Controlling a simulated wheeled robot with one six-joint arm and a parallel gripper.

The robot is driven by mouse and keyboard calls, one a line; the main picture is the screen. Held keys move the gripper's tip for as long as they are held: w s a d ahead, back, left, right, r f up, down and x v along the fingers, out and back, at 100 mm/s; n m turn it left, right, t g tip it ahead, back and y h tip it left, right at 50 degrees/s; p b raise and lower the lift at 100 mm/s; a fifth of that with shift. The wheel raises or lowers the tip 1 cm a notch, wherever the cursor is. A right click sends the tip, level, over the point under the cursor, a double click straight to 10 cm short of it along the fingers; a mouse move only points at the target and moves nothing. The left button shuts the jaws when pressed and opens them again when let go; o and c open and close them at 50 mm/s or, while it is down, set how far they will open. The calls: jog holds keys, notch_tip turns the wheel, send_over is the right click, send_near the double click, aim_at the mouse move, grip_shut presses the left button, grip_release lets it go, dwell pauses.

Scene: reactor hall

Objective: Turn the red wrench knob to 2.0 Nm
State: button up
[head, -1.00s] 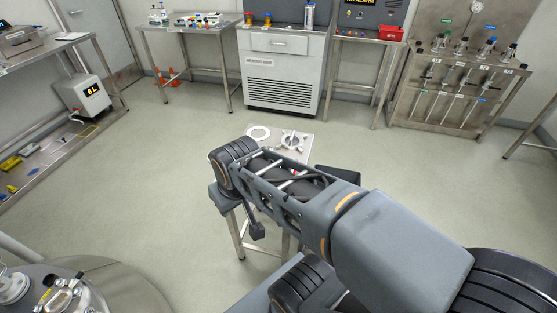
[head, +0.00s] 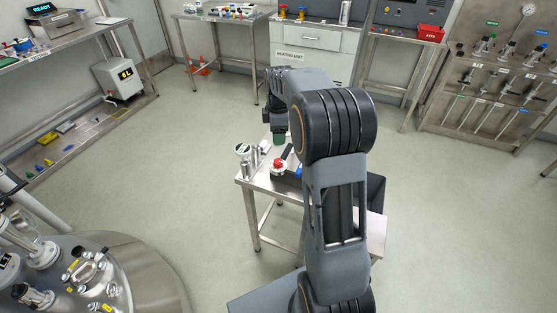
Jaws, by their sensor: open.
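A small red part that looks like the red wrench knob (head: 279,162) sits on the small steel table (head: 262,184) in the head view. A dark bar lies beside it and a blue part shows at its right, partly hidden by my arm. My gripper (head: 268,121) hangs over the far left part of this table, beyond the red knob and apart from it in the picture. It is open, with nothing seen in it, though its fingers are small and dark. The knob's scale cannot be read.
A round green-white item (head: 243,149) and metal cylinders (head: 255,158) stand at the table's left edge. A green object (head: 279,138) is just below my gripper. A steel vessel (head: 140,270) is at lower left. Open floor (head: 190,150) surrounds the table.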

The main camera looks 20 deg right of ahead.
aim_at(278, 161)
notch_tip(278, 161, down, 13)
jog(key=shift+r, duration=0.15)
dwell(0.4)
jog(key=shift+c, duration=0.4)
jog(key=c, duration=0.9)
jog(key=shift+o, duration=0.2)
